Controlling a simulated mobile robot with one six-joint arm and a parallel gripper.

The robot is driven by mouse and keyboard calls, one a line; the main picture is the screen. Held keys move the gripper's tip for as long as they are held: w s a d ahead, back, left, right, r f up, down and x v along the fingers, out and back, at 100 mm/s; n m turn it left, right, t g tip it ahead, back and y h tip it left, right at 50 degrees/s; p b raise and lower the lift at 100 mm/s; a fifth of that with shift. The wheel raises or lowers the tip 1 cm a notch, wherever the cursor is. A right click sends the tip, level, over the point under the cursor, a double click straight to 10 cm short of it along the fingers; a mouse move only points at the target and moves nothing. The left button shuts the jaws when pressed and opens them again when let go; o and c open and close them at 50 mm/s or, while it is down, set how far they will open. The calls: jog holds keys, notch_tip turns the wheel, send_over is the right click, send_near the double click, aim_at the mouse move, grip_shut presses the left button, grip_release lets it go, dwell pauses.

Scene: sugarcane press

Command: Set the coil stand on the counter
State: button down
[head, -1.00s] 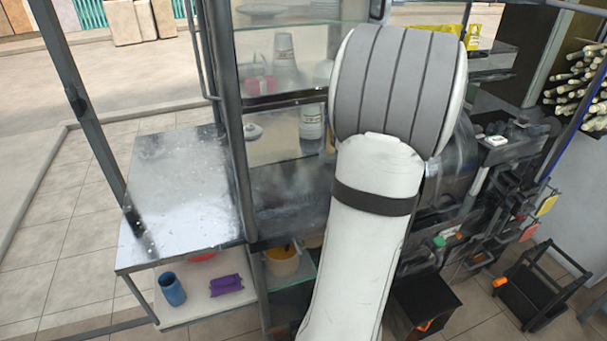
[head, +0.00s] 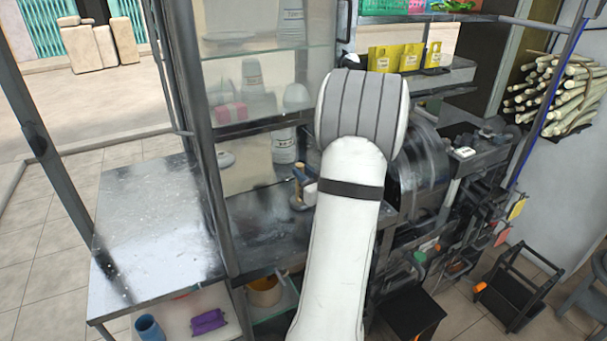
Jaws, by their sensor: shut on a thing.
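The steel counter (head: 150,215) is at the left of the head view, with a bare, worn top. A darker steel worktop (head: 262,228) continues to its right, behind a post and partly behind my arm. My white and grey arm fills the middle of the view and hides my gripper and anything it holds. I cannot make out the coil stand for certain. A small tan and blue-grey thing (head: 303,187) shows just left of my arm, over the worktop. I cannot tell what it is.
A glass cabinet with cups (head: 284,146) stands behind the worktop. A blue cup (head: 149,328) and a purple item (head: 208,321) are on the shelf below the counter. Dark machinery (head: 420,175) is right of my arm. A dark post (head: 190,130) rises between counter and worktop.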

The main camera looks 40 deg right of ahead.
jog(key=shift+f, duration=0.1)
jog(key=shift+f, duration=0.1)
jog(key=c, duration=1.2)
grip_release()
jog(key=shift+s, duration=0.1)
jog(key=shift+c, duration=0.2)
jog(key=shift+r, duration=0.25)
jog(key=s+a+b, duration=0.2)
jog(key=s, duration=0.9)
jog(key=shift+s+a+f, duration=0.15)
jog(key=shift+s+a, duration=0.1)
jog(key=shift+s, duration=0.15)
